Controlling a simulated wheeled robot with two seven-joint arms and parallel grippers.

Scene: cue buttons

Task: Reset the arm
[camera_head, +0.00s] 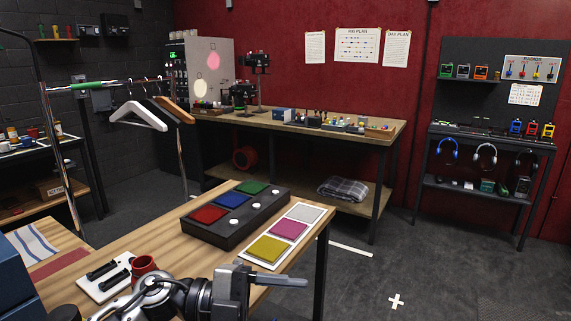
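My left gripper (282,282) is at the bottom middle, in front of the table's near right edge, pointing right. Its fingers overlap in this view, so I cannot tell whether it is open; no held object shows. A black button box (210,238) lies on the wooden table (150,240). It has a red button (209,214), a blue button (231,199), a green button (252,187) and small white knobs along its front. A white card beside it carries a yellow square (268,249), a magenta square (289,229) and a grey square (306,213). My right gripper is not in view.
A white plate with black handles (103,277) and a red cup (145,265) are close to my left arm. Blue boxes (12,275) stand at the left edge. A clothes rail (120,82) and a workbench (330,142) stand behind. The floor at right is clear.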

